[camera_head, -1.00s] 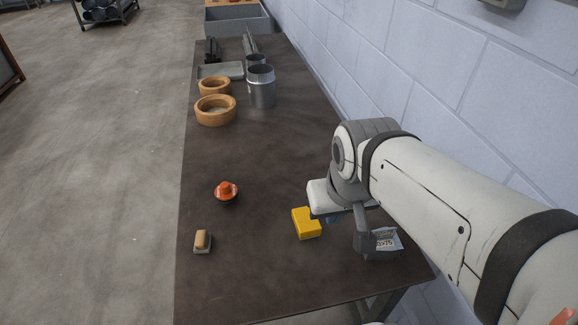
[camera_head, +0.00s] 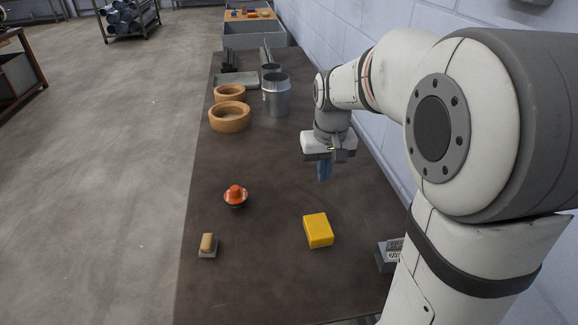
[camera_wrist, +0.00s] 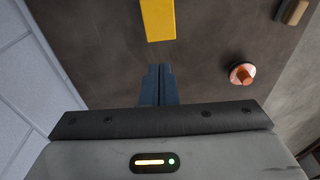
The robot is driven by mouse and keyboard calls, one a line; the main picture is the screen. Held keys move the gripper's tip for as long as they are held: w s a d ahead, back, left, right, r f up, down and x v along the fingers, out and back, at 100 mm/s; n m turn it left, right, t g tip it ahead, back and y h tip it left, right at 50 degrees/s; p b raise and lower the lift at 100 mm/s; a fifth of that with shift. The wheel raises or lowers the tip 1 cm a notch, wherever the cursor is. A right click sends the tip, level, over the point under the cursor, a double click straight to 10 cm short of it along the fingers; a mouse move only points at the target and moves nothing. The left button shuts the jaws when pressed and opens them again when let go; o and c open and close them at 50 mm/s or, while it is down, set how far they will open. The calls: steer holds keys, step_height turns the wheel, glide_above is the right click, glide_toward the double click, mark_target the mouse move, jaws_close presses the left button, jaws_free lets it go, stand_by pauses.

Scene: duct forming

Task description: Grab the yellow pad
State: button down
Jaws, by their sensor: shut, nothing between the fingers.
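The yellow pad (camera_head: 318,231) lies on the dark table toward its front, a small flat block. In the wrist view the yellow pad (camera_wrist: 158,18) shows at the top edge, partly cut off, ahead of the fingertips. My gripper (camera_head: 324,172) is above the table, behind the pad in the head view and apart from it. Its blue fingers (camera_wrist: 158,84) are together, with nothing between them.
An orange-topped knob (camera_head: 235,196) and a small tan-handled block (camera_head: 208,246) lie left of the pad. A grey box (camera_head: 390,255) sits to its right. Wooden rings (camera_head: 229,117) and a metal cylinder (camera_head: 276,97) stand farther back. A block wall (camera_head: 400,150) borders the right.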

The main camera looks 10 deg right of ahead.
steer(key=g+b, duration=0.1)
steer(key=b, duration=0.1)
glide_above(310, 209)
step_height(310, 209, down, 10)
step_height(310, 209, down, 10)
steer(key=shift+f+p, duration=0.15)
steer(key=shift+p, duration=0.15)
steer(key=s, duration=0.3)
steer(key=shift+s+r+p, duration=0.25)
steer(key=shift+s+p, duration=0.05)
steer(key=shift+p, duration=0.05)
steer(key=shift+s+f, duration=0.1)
steer(key=shift+s, duration=0.15)
